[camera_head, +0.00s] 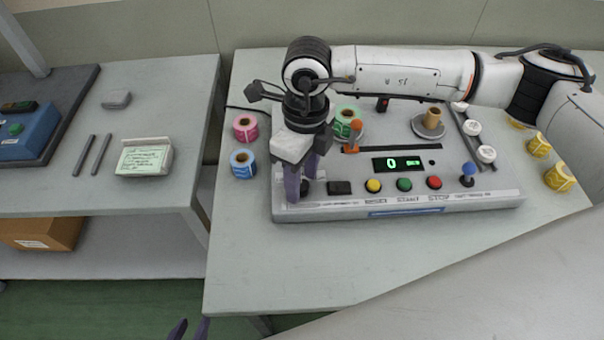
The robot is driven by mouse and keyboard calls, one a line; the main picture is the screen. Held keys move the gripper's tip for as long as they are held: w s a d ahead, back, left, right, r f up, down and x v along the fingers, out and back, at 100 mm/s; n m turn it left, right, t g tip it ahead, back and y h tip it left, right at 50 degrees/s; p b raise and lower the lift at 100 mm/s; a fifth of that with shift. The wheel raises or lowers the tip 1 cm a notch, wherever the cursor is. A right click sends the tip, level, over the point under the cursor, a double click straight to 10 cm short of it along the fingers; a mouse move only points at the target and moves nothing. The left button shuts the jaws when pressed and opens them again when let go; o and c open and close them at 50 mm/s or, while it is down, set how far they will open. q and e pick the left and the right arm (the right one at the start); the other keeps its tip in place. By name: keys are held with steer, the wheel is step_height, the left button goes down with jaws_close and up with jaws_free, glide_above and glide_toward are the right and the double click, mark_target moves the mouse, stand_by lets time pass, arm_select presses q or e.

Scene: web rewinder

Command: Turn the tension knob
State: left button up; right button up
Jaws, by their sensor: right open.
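The rewinder's control panel (400,208) is a light grey box on the table. A dark knob (304,188) sits at its left end, mostly hidden by my right gripper (301,192). That gripper points down with its purple fingers apart, one on each side of the knob as seen here. I cannot tell whether the fingers touch it.
The panel carries a black square (340,188), yellow, green and red buttons (404,184), a blue-topped lever (467,174), an orange-topped lever (354,137) and a green display (399,164). Pink (245,127) and blue (242,163) rolls stand left. The table front is clear.

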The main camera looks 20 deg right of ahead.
steer(key=c, duration=1)
steer(key=shift+w+f+n+b, duration=0.1)
steer(key=shift+f+n+b, duration=0.1)
steer(key=shift+n+b, duration=0.55)
steer(key=shift+c, duration=0.2)
steer(key=n+b, duration=0.3)
steer(key=b, duration=0.1)
steer(key=shift+n+b, duration=0.25)
steer(key=shift+b, duration=0.1)
steer(key=shift+n+b, duration=0.75)
steer(key=shift+n, duration=0.05)
steer(key=shift+r+n+b, duration=0.1)
steer(key=shift+n+b, duration=0.6)
steer(key=shift+n, duration=0.1)
arm_select(q)
step_height(320, 180, down, 7)
steer(key=w+d, duration=0.1)
steer(key=shift+d, duration=0.25)
arm_select(e)
steer(key=shift+a+n, duration=0.1)
steer(key=shift+n, duration=0.2)
arm_select(q)
steer(key=shift+w+f+b, duration=0.1)
steer(key=shift+b, duration=0.25)
arm_select(e)
steer(key=shift+r, duration=0.15)
